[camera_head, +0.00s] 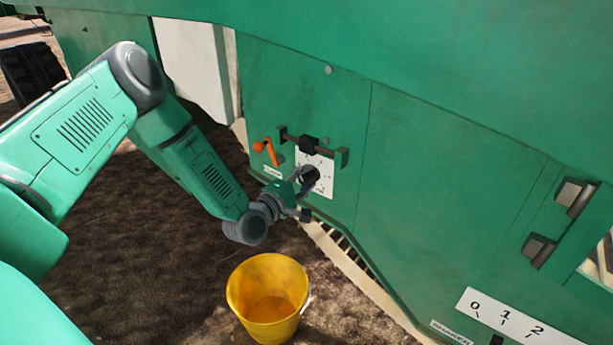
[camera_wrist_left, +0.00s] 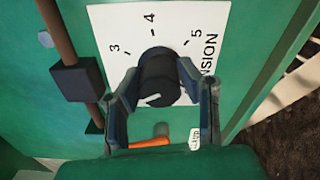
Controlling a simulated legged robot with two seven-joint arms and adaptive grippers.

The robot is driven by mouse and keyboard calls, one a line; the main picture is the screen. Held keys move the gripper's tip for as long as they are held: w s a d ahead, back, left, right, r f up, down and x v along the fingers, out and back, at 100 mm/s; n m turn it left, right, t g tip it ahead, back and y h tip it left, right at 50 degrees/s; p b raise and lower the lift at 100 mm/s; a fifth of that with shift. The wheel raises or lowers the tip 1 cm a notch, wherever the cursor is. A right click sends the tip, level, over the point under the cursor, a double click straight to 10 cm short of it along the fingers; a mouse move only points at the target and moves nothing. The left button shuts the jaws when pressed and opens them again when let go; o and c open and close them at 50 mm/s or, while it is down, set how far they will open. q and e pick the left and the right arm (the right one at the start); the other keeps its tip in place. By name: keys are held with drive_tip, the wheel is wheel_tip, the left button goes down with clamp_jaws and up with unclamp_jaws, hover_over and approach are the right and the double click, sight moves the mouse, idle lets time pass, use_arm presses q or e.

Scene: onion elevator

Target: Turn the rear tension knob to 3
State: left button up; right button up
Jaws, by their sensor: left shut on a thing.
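The black tension knob (camera_wrist_left: 158,80) sits on a white dial plate (camera_wrist_left: 185,20) on the green machine wall. In the left wrist view the plate shows the numbers 3, 4 and 5 and part of the word TENSION. A short white mark on the knob lies on its lower side, away from those numbers. In the head view the knob (camera_head: 311,176) is partly covered by my gripper. My left gripper (camera_head: 303,194) is shut on the knob, with a finger on each side in the left wrist view (camera_wrist_left: 158,88). My right gripper is out of view.
A yellow bucket (camera_head: 266,297) stands on the soil below. A plate marked 0, 1, 2 (camera_head: 515,322) is at lower right.

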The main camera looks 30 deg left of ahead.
use_arm(q)
drive_tip(key=m+p, duration=0.1)
drive_tip(key=m, duration=0.2)
drive_tip(key=m+p, duration=0.1)
drive_tip(key=m, duration=0.2)
drive_tip(key=shift+s+d+f+m, duration=0.15)
drive_tip(key=shift+d+f+m, duration=0.05)
drive_tip(key=shift+m, duration=0.1)
drive_tip(key=shift+f+m+p, duration=0.2)
drive_tip(key=shift+m+p, duration=0.5)
drive_tip(key=shift+m, duration=1.2)
drive_tip(key=o, duration=1.1)
drive_tip(key=shift+o, duration=0.2)
drive_tip(key=shift+a+r, duration=0.1)
drive_tip(key=shift+r, duration=0.05)
drive_tip(key=s+a, duration=0.1)
drive_tip(key=s, duration=1)
drive_tip(key=shift+s, duration=0.4)
